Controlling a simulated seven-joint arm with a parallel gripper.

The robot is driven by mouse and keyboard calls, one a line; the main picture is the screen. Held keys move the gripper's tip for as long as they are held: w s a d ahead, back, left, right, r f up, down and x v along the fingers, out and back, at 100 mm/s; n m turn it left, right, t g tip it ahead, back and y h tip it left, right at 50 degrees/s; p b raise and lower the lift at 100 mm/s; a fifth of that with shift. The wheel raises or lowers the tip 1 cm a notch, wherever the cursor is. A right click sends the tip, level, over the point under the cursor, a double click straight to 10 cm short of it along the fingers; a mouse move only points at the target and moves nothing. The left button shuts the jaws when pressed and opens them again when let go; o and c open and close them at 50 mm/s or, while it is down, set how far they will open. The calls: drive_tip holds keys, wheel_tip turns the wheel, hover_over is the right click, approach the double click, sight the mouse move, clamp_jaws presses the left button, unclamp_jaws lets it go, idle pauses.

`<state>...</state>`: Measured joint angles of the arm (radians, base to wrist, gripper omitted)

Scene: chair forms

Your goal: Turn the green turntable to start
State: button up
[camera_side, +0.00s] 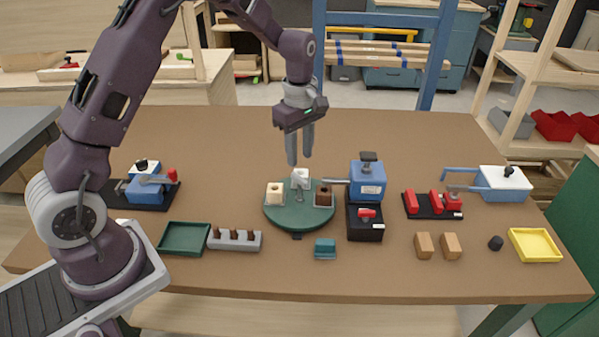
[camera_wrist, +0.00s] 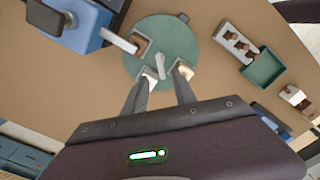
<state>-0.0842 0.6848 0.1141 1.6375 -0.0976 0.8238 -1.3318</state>
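The green turntable (camera_side: 299,217) is a round disc near the middle of the table. It bears a cream block (camera_side: 274,194) on the left, a white block (camera_side: 300,180) at the back and a dark brown block (camera_side: 323,196) on the right. A dark tab (camera_side: 297,236) sits at its front edge. The turntable also shows in the wrist view (camera_wrist: 165,32). My gripper (camera_side: 300,160) points down above the turntable's back part, over the white block. Its two fingers are apart with nothing between them. In the wrist view the fingertips (camera_wrist: 165,80) partly hide two blocks.
A blue machine (camera_side: 368,182) stands close at the turntable's right, its rod reaching to the brown block. A grey rack of pegs (camera_side: 234,240), a green tray (camera_side: 183,239) and a small teal block (camera_side: 325,249) lie in front. The table behind is clear.

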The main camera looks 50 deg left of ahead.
sight(300, 177)
wheel_tip(300, 177, down, 6)
drive_tip(key=shift+f, duration=0.2)
clamp_jaws()
idle(1.4)
